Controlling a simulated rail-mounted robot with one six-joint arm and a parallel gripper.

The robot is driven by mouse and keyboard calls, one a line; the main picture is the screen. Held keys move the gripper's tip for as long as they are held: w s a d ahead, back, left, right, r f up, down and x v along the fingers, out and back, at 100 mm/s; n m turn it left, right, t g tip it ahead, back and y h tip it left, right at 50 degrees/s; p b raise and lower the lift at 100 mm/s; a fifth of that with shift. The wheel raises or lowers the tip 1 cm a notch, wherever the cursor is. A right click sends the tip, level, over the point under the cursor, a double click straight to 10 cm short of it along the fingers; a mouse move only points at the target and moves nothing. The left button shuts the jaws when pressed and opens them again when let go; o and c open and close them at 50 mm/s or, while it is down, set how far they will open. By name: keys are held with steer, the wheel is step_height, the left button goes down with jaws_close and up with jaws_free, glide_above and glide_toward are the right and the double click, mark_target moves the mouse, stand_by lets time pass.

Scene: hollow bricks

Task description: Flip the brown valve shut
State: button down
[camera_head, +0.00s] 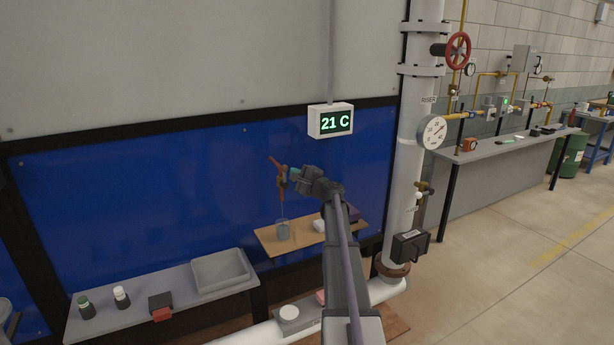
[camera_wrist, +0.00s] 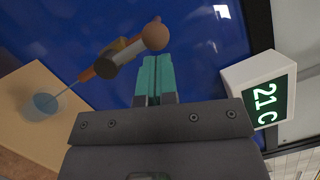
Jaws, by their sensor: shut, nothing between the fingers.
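The brown valve (camera_head: 281,178) is mounted on the blue wall panel. Its orange-brown lever slants up and to the left in the head view. In the wrist view, the valve (camera_wrist: 122,50) shows a round brown end, a darker middle and an orange part. A thin pale line runs from it to a cup (camera_head: 283,229) on a wooden shelf; the cup also shows in the wrist view (camera_wrist: 46,103). My gripper (camera_head: 294,173) has teal fingers, shut and empty, just right of the valve. In the wrist view, the fingertips (camera_wrist: 154,60) lie just below the round end; contact is unclear.
The wooden shelf (camera_head: 266,238) juts out below the valve. A display reading 21 C (camera_head: 330,121) hangs to the upper right. A white vertical pipe (camera_head: 408,150) with a gauge (camera_head: 431,132) stands at right. A grey bench (camera_head: 135,305) holds bottles and a tray at lower left.

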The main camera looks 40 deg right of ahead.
steer(key=shift+w+a, duration=0.15)
steer(key=shift+w, duration=0.05)
